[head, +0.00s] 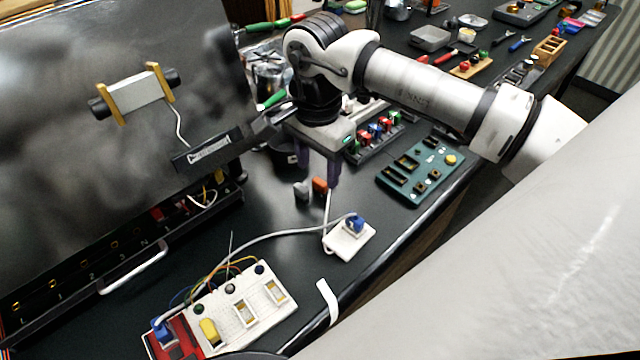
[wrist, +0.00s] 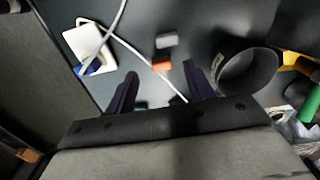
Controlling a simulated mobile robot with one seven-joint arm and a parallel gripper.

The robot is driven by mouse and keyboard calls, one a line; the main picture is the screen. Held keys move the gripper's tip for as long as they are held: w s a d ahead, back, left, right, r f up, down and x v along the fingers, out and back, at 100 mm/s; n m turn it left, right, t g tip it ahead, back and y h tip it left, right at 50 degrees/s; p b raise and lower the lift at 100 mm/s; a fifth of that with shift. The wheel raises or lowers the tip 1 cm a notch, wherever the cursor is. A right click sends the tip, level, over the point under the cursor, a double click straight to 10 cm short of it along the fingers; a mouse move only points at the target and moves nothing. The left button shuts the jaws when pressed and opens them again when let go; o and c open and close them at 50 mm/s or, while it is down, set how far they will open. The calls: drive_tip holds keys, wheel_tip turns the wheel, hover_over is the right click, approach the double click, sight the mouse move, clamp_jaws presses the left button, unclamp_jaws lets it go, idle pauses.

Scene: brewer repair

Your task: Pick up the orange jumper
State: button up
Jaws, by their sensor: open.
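The orange jumper (head: 320,185) is a small block on the dark bench top, beside a similar grey block (head: 301,191). In the wrist view the orange jumper (wrist: 161,64) lies just beyond and between my fingertips, with the grey block (wrist: 166,41) farther out. My gripper (head: 319,174) points down over the orange jumper, with its dark purple fingers apart. The wrist view also shows my gripper (wrist: 160,76) open, with nothing clasped. Whether a finger touches the jumper cannot be told.
A white cable runs past the jumper to a small white plate with a blue plug (head: 354,224). A dark round cup (wrist: 248,72) stands close to one finger. A green panel (head: 420,172) lies to the right. A white breadboard (head: 240,308) is in front.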

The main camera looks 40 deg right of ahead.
sight(319, 182)
drive_tip(key=shift+w+d+f+p, duration=0.15)
drive_tip(key=shift+f+p, duration=0.35)
drive_tip(key=shift+f, duration=1.45)
drive_tip(key=c, duration=1)
drive_tip(key=shift+r, duration=0.1)
drive_tip(key=shift+c, duration=0.2)
